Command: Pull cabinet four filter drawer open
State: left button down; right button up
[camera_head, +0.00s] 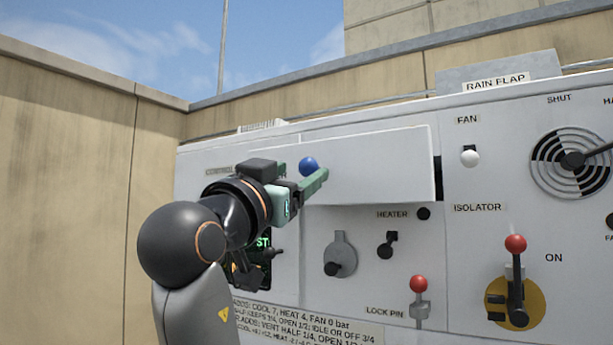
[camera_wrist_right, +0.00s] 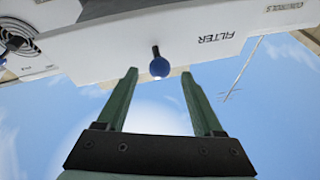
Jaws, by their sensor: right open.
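The filter drawer (camera_head: 385,165) is a wide white front on the cabinet, standing out from the panel, with a dark gap at its right edge. Its blue ball knob (camera_head: 308,166) sits on a short dark stem. The wrist view shows the FILTER lettering on the drawer face (camera_wrist_right: 245,25) and the knob (camera_wrist_right: 159,67). My right gripper (camera_head: 303,177) is open at the knob, and one finger hides part of the drawer. In the wrist view my right gripper (camera_wrist_right: 160,74) has its fingertips either side of the knob, with gaps on both sides. My left gripper is not in view.
Below are the heater switch (camera_head: 388,244), a grey rotary knob (camera_head: 340,255) and the red lock pin (camera_head: 419,292). The red-handled isolator (camera_head: 515,270), white fan switch (camera_head: 469,156) and round vent (camera_head: 572,160) are at right. A beige wall (camera_head: 65,180) stands at left.

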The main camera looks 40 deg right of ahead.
jog(key=b+v, duration=0.1)
jog(key=v, duration=0.7)
jog(key=shift+b, duration=0.35)
